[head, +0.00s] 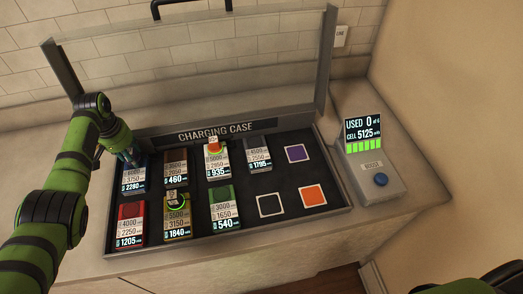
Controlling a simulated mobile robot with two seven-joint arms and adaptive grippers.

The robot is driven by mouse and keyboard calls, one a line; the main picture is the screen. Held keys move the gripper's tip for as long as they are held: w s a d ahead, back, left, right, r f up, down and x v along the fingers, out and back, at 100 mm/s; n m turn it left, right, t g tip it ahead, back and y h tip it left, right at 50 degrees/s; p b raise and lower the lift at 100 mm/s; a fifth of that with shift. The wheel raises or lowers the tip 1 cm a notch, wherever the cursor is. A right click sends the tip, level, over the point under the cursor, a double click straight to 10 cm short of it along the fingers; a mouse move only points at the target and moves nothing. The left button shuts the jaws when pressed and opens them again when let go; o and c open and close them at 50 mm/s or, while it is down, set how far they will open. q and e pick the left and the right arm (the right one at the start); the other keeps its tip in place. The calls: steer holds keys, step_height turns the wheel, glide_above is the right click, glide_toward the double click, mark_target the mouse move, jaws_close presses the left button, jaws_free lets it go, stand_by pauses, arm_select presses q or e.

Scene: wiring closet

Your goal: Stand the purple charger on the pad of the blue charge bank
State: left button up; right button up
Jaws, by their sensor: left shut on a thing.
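The blue charge bank (132,180) stands at the back left of the charging case, its label reading 6000, 3750 and 2280. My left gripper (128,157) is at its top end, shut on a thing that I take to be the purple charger. The charger is hidden behind the fingers, and I cannot tell whether it touches the pad. The purple-marked square (297,153) at the right of the case is bare. My right gripper is out of view.
The open case (240,227) holds several other banks. An orange-topped charger is on the 935 bank (216,165); a dark one is on the 1840 bank (178,220). Black (270,205) and orange (312,197) squares are bare. A boost box (372,170) reads USED 0.

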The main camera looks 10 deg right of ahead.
arm_select(q)
steer(key=shift+f, duration=0.15)
steer(key=shift+f, duration=0.2)
steer(key=shift+f, duration=0.15)
steer(key=o, duration=1.2)
